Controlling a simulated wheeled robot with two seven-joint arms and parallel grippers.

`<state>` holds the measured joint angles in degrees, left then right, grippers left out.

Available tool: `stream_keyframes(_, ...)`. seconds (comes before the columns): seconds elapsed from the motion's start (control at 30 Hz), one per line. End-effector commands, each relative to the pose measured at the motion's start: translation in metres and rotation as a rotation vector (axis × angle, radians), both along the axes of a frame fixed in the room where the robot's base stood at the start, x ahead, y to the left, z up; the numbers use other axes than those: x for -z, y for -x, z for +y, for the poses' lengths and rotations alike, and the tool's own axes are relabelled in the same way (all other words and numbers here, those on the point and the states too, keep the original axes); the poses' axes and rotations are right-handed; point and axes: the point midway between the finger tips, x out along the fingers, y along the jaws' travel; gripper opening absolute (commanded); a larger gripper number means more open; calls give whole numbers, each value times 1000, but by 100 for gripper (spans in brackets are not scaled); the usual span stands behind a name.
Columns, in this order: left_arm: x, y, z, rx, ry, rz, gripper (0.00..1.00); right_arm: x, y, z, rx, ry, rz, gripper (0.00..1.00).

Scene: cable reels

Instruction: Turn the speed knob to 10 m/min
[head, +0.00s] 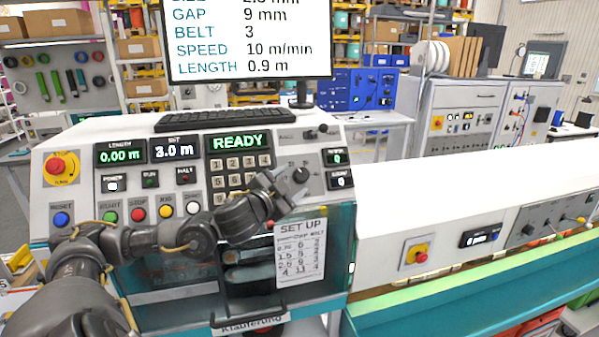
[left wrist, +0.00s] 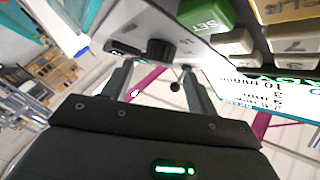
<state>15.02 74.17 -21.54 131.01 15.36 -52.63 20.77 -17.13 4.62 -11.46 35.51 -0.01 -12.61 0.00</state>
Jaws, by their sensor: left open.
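The speed knob (left wrist: 160,48) is a black ridged knob on the light console panel, with scale marks beside it in the left wrist view. In the head view a dark round knob (head: 301,174) sits on the grey dial panel, partly covered by my left gripper (head: 287,189). My left gripper (left wrist: 157,88) is open and empty. In the left wrist view the knob stands beyond and between its two fingers, apparently not gripped. The knob's pointer cannot be read. The monitor (head: 250,40) reads SPEED 10 m/min. My right gripper is not in view.
A small ball-ended lever (left wrist: 177,86) shows near one finger. The keypad (head: 238,168) with a green SET key (left wrist: 207,16) lies beside the knob. A white machine bed stretches right.

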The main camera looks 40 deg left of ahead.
Motion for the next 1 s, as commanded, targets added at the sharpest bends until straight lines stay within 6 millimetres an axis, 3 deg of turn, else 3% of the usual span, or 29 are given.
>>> stream_keyframes(0.03,-6,-9,1,-1,6,-2,58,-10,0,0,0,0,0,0)
stream_keyframes(0.3,-2,-37,5,1,0,1,58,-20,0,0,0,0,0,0)
stream_keyframes(0.67,1,-40,6,1,-2,2,58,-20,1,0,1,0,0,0)
stream_keyframes(1.0,0,-40,5,1,-1,2,14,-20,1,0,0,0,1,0)
